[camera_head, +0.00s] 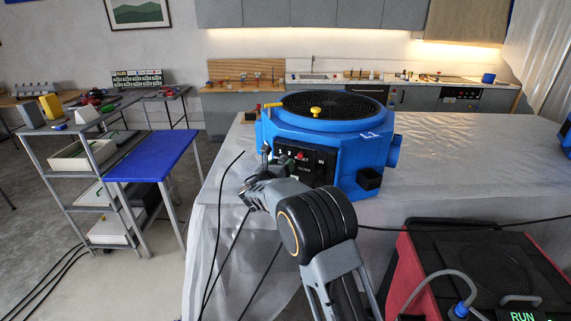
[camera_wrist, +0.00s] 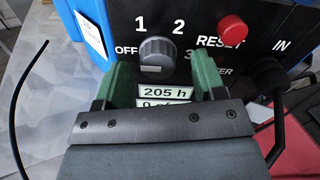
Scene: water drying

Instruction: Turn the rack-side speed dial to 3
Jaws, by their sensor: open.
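A blue machine (camera_head: 355,155) with a round black grille on top stands on the sheet-covered surface. In the wrist view its black panel carries a grey speed dial (camera_wrist: 157,52), marked OFF, 1, 2 and 3. I cannot tell which mark the dial points to. My gripper (camera_wrist: 166,72) is open, its green fingers to the left and right of the dial's lower part, with no clear contact. In the head view my gripper (camera_head: 262,178) is at the panel's left side, and the dial cannot be made out there.
A red RESET button (camera_wrist: 233,30) sits right of the dial, above a cable at the IN socket (camera_wrist: 268,75). A second blue machine (camera_head: 566,136) is at the right edge. A red-and-black unit (camera_head: 480,265) lies front right.

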